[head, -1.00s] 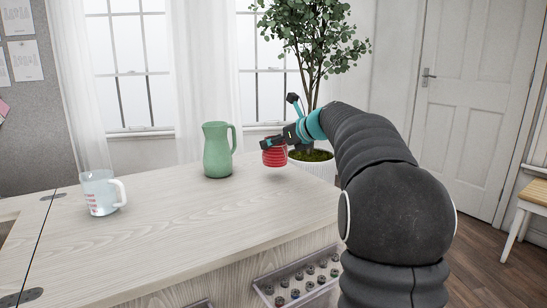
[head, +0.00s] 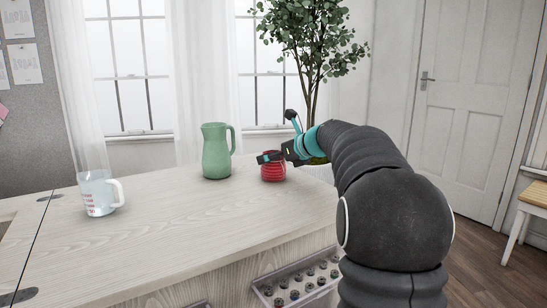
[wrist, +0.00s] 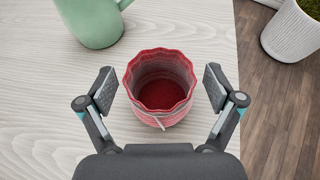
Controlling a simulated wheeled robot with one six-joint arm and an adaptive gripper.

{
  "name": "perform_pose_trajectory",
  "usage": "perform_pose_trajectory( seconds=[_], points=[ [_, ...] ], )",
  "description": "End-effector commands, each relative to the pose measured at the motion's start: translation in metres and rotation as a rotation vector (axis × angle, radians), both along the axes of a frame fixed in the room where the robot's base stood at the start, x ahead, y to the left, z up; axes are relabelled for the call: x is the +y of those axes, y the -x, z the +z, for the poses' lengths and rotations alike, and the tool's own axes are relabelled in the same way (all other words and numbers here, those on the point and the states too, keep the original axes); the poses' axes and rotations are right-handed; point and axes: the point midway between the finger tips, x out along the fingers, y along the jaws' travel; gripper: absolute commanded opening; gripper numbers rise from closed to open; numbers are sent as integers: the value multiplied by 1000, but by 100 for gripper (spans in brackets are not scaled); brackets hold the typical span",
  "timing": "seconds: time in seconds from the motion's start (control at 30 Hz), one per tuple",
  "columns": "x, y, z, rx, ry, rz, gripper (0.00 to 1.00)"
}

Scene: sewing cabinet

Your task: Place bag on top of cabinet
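The red ribbed bag (head: 273,170) stands upright on the pale wood cabinet top (head: 190,230), near its far right edge. In the wrist view the bag (wrist: 160,112) is open at the top and looks empty. My gripper (head: 270,157) is at the bag's upper part in the head view. In the wrist view my gripper (wrist: 159,88) is open, with one finger on each side of the bag and a visible gap on both sides. The bag's underside is hidden.
A green pitcher (head: 216,152) stands just left of the bag. A glass measuring cup (head: 98,193) stands farther left. A potted plant (wrist: 295,33) is beyond the cabinet's right edge. A tray of spools (head: 300,283) hangs on the cabinet's front. The middle of the top is clear.

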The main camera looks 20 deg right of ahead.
Motion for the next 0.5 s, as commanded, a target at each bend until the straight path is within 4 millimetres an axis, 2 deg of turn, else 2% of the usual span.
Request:
perform_pose_trajectory(
  seconds=[0.27, 0.5],
  points=[
    [-1, 2, 3, 0, 0, -1, 92],
    [-13, 31, 19, -3, 1, -2, 92]
  ],
)
